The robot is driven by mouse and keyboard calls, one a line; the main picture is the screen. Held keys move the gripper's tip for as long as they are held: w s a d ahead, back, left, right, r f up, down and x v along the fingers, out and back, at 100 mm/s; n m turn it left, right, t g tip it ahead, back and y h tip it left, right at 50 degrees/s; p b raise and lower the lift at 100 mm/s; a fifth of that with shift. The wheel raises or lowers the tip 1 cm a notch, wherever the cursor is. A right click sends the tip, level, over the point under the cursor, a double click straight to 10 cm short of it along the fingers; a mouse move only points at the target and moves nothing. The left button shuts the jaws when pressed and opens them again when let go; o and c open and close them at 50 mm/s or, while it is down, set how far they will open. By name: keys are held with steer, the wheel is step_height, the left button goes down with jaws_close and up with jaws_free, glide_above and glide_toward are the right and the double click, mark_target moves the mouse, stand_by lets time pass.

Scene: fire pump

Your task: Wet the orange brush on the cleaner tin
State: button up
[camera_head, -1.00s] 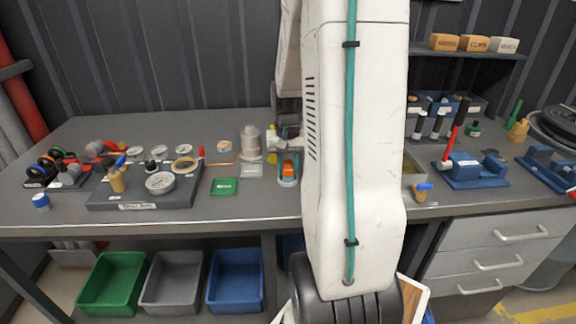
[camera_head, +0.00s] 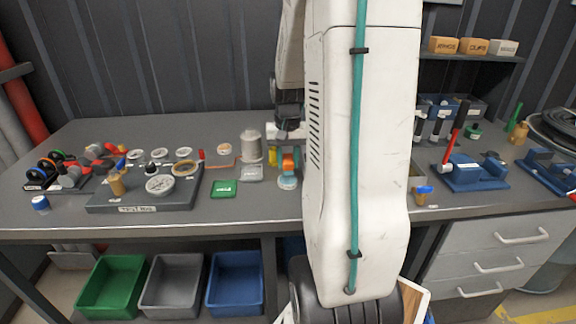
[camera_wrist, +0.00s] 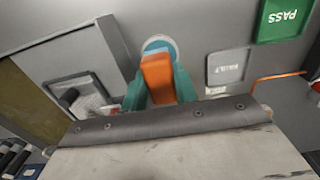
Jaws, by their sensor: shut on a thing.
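My gripper (camera_wrist: 156,88) has teal fingers shut on the orange brush (camera_wrist: 157,72), which sticks out between them in the wrist view. The brush also shows in the head view (camera_head: 288,162), just left of my white arm link. The cleaner tin (camera_wrist: 160,44) appears as a pale round thing with a blue centre, just beyond the brush end. In the head view the tin (camera_head: 287,183) stands on the bench directly below the brush. The brush's lower end is hidden, and I cannot tell whether it touches the tin.
A green PASS pad (camera_head: 223,189) and a grey pad (camera_head: 250,173) lie left of the tin, with a copper rod (camera_wrist: 285,77) beside them. A gauge board (camera_head: 185,198) is farther left. A grey tray (camera_wrist: 92,88) shows in the wrist view.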

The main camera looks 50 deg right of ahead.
mark_target(288, 158)
steer(key=shift+r, duration=1.9)
